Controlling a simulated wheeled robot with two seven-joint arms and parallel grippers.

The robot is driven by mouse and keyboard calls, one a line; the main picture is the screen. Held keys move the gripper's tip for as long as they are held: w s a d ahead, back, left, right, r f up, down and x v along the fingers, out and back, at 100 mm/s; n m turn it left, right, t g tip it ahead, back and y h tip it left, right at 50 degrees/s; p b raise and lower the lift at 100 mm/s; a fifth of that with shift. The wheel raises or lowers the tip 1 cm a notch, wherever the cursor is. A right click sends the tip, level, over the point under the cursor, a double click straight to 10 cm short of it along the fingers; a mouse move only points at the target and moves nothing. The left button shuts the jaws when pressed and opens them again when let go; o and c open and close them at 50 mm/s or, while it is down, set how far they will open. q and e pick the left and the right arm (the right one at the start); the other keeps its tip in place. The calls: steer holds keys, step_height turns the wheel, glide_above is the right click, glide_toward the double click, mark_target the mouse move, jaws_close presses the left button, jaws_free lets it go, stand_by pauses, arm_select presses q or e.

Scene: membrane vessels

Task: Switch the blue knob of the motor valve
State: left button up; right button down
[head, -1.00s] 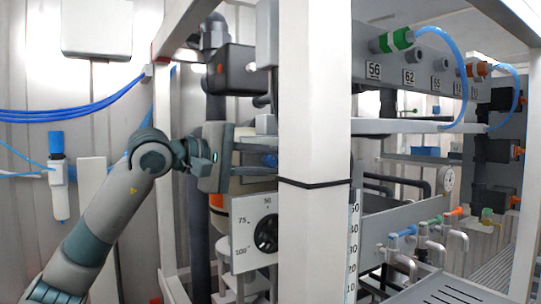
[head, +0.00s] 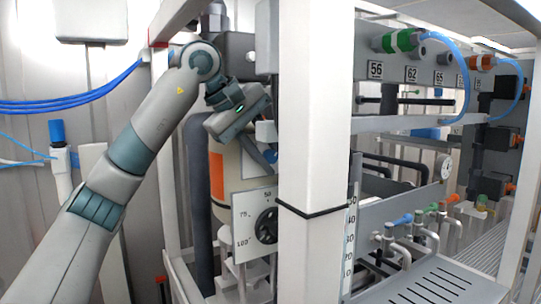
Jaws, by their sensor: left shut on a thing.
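My left gripper (head: 262,152) reaches in from the left, its dark grey body tilted down to the right and its fingers pointing towards the white post. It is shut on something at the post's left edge. A small bluish sliver (head: 271,155) shows at the fingertips and appears to be the blue knob, but the post and fingers hide most of it. A light grey box (head: 266,132) sits just above the fingers. The rest of the motor valve cannot be made out. My right gripper is not in view.
The thick white post (head: 315,120) stands close to the fingers, on their right. A dial plate with a black knob (head: 266,226) is below. An orange and white cylinder (head: 226,170) is behind. Small valves with coloured handles, one blue (head: 403,219), are at the right.

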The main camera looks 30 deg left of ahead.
arm_select(q)
steer(key=shift+g+y, duration=0.3)
steer(key=shift+g, duration=0.1)
steer(key=o, duration=1.1)
steer(key=shift+c, duration=0.2)
steer(key=shift+b+v, duration=0.4)
steer(key=shift+v, duration=0.5)
steer(key=b+v, duration=0.1)
steer(key=v, duration=1.4)
steer(key=shift+a+r, duration=0.2)
steer(key=shift+r, duration=0.05)
steer(key=shift+f, duration=0.1)
